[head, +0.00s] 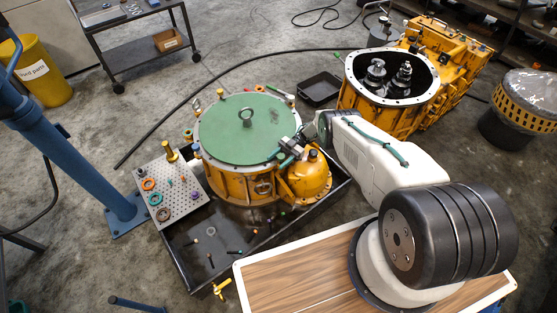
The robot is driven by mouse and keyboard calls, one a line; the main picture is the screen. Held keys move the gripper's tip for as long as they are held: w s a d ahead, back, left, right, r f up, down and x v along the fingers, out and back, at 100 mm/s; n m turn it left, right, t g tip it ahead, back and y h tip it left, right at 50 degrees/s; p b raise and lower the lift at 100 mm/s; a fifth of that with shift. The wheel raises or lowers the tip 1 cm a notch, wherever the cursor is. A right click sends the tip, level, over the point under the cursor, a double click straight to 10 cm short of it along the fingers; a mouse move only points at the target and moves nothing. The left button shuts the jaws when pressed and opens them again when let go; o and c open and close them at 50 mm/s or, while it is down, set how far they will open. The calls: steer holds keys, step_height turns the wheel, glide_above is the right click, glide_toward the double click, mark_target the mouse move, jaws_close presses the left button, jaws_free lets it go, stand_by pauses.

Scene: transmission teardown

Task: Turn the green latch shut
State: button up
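The round green lid (232,146) with a ring on top covers the yellow housing (228,183). Several small clamp-like parts sit around its rim. A small green piece (274,88) at the rim's back right may be the green latch; it is too small to tell its position. My gripper (284,156) is at the lid's right edge, close to the rim. A greenish patch shows at its fingertips. I cannot tell whether the fingers touch anything or are open. My gripper and wrist hide part of the right rim.
The housing stands in a dark tray (205,262) with loose bolts. A perforated plate (186,204) with coloured rings is at the tray's left. An open yellow gearbox (385,105) stands behind right, with a small black tray (320,88) beside it. A blue post (75,165) is left.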

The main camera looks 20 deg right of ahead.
mark_target(279, 158)
steer(key=shift+w+r, duration=0.1)
steer(key=shift+r, duration=0.55)
step_height(279, 158, up, 2)
steer(key=shift+r, duration=0.15)
steer(key=s+r, duration=0.1)
steer(key=s, duration=1.5)
steer(key=shift+d+r, duration=0.15)
steer(key=shift+r, duration=0.05)
steer(key=shift+s, duration=0.1)
